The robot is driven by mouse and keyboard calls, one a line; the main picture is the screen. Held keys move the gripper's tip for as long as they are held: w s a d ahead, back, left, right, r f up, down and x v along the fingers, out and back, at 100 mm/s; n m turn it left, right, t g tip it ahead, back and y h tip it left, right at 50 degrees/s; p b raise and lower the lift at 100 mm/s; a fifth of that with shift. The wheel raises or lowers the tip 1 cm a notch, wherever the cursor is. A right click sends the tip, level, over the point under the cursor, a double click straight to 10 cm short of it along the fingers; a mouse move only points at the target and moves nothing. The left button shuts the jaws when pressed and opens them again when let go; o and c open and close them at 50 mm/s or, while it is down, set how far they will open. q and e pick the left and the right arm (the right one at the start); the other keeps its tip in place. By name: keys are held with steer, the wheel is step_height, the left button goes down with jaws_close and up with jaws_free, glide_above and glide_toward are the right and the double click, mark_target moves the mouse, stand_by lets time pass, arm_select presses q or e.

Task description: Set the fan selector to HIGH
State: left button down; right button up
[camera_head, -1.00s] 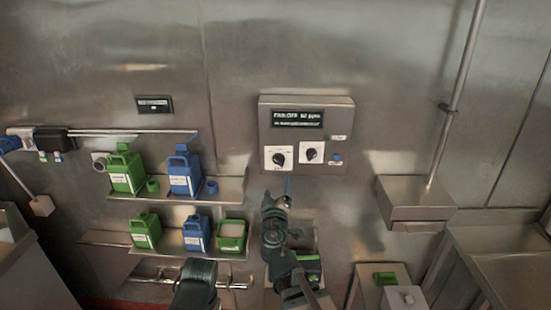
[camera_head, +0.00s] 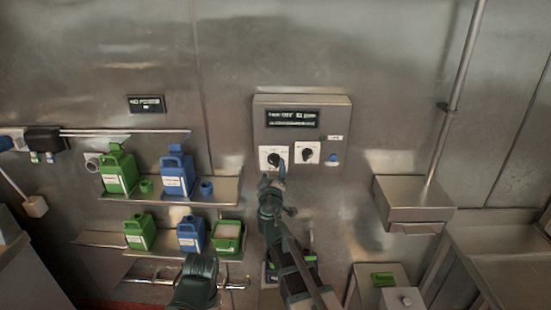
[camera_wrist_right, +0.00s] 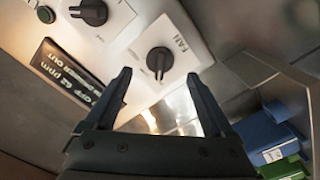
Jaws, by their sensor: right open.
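The fan selector is a black knob on a white plate, at the left of the control panel's lower row in the head view (camera_head: 275,158). In the right wrist view the fan selector (camera_wrist_right: 160,61) has the word FAN beside it. The display (camera_head: 292,118) above it seems to include OFF and 62 ppm. My right gripper (camera_head: 280,172) is open just in front of the selector's plate and partly covers it. In the wrist view its fingers (camera_wrist_right: 158,84) are apart, with the knob beyond their tips and nothing between them.
Shelves at left hold green jugs (camera_head: 118,172) and blue jugs (camera_head: 178,175). A metal box (camera_head: 412,200) with a pole juts out at right.

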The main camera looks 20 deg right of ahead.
mark_target(274, 164)
steer(key=shift+x, duration=1.7)
jaws_close()
